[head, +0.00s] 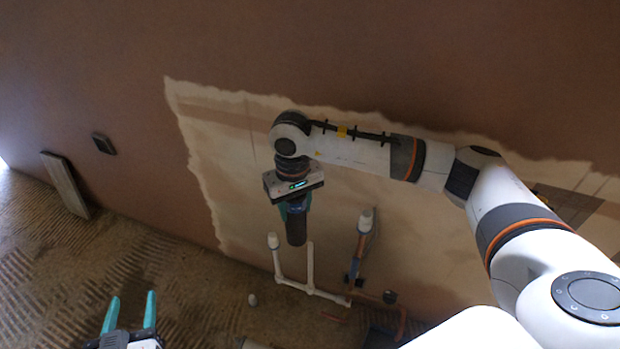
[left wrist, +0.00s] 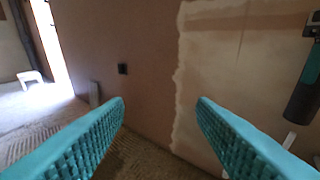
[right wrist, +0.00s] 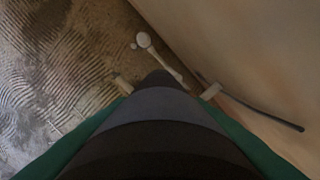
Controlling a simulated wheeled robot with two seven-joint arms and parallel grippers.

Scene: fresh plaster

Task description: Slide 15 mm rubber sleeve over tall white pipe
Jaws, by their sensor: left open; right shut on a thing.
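My right gripper (head: 295,205) is shut on a dark rubber sleeve (head: 296,230), which hangs roughly upright in front of the bare wall patch. The sleeve fills the middle of the right wrist view (right wrist: 165,115) and shows at the right edge of the left wrist view (left wrist: 303,98). A slim white pipe (head: 310,265) stands just below and right of the sleeve in the head view; the sleeve looks apart from it. A shorter-looking white pipe with a wider top (head: 274,244) stands to its left. My left gripper (head: 131,305) is open and empty, low at the left.
A pipe with a white top (head: 366,222) and copper and blue parts stands right of the white pipes. A small white piece (head: 252,300) lies on the rough floor. A board (head: 65,185) leans on the wall beside a dark box (head: 104,144).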

